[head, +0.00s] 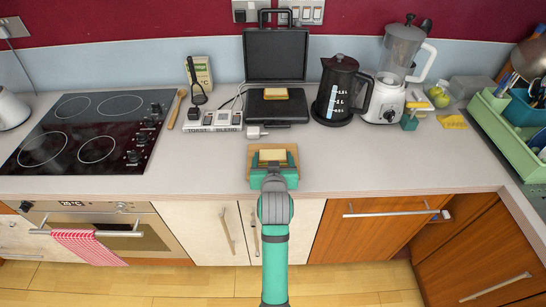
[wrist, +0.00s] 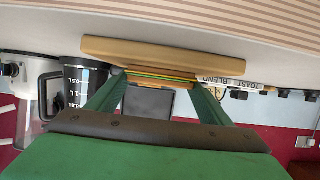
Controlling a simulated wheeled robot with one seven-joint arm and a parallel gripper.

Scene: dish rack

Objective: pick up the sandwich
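A sandwich (head: 272,155) with pale bread lies on a brown wooden board (head: 293,156) near the front edge of the counter. In the wrist view, which is upside down, the sandwich (wrist: 162,79) shows yellow and green layers, with the board (wrist: 165,53) beyond it. My gripper (head: 272,174) is low at the front of the board. In the wrist view my gripper (wrist: 160,84) has its two green fingers apart, one at each end of the sandwich. I cannot tell whether they touch it.
Behind the board stands an open black sandwich maker (head: 275,55) with another bread-like piece (head: 275,93) on it. A kettle (head: 340,90) and a blender (head: 395,75) stand to the right. A hob (head: 90,130) is at left. The counter beside the board is clear.

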